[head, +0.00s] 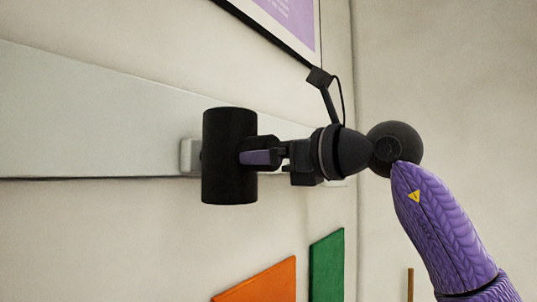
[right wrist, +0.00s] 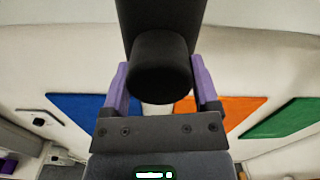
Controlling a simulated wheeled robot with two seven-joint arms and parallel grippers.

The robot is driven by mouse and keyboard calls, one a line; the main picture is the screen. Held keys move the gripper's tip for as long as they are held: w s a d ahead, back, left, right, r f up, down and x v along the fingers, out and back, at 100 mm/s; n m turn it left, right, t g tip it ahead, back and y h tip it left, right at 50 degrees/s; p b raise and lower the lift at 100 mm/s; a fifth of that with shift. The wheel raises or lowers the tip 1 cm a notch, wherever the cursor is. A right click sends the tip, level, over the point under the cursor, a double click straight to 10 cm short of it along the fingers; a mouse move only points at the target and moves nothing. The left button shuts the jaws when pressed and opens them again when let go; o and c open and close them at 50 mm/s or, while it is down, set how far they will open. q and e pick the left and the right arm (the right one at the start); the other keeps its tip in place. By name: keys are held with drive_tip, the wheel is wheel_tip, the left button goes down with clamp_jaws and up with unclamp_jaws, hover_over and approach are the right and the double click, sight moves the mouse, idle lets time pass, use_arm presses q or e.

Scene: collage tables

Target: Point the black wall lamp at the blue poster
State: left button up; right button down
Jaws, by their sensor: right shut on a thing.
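The black wall lamp (head: 229,165) is an upright black cylinder in front of a small pale mount (head: 188,155) on the wall. My right gripper (head: 250,157) comes from the right and is shut on the lamp's side. In the right wrist view the lamp's black body (right wrist: 160,72) sits between the two purple fingers (right wrist: 159,80). The blue poster (right wrist: 78,108) shows on the wall at the left of the right wrist view. It is not in the head view. My left gripper is not in view.
An orange panel (head: 262,284) and a green panel (head: 327,268) are on the wall below the lamp. A pale horizontal band (head: 90,125) runs along the wall. A framed purple poster (head: 290,18) hangs above. A wall corner is at the right.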

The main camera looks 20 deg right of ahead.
drive_tip(key=m, duration=0.4)
drive_tip(key=shift+m+b, duration=0.3)
drive_tip(key=shift+m, duration=0.1)
drive_tip(key=shift+r, duration=0.1)
unclamp_jaws()
drive_tip(key=shift+s+d, duration=0.25)
drive_tip(key=shift+s, duration=0.05)
drive_tip(key=b+v, duration=0.3)
drive_tip(key=v, duration=0.6)
drive_tip(key=shift+b, duration=0.4)
drive_tip(key=shift+s+d, duration=0.1)
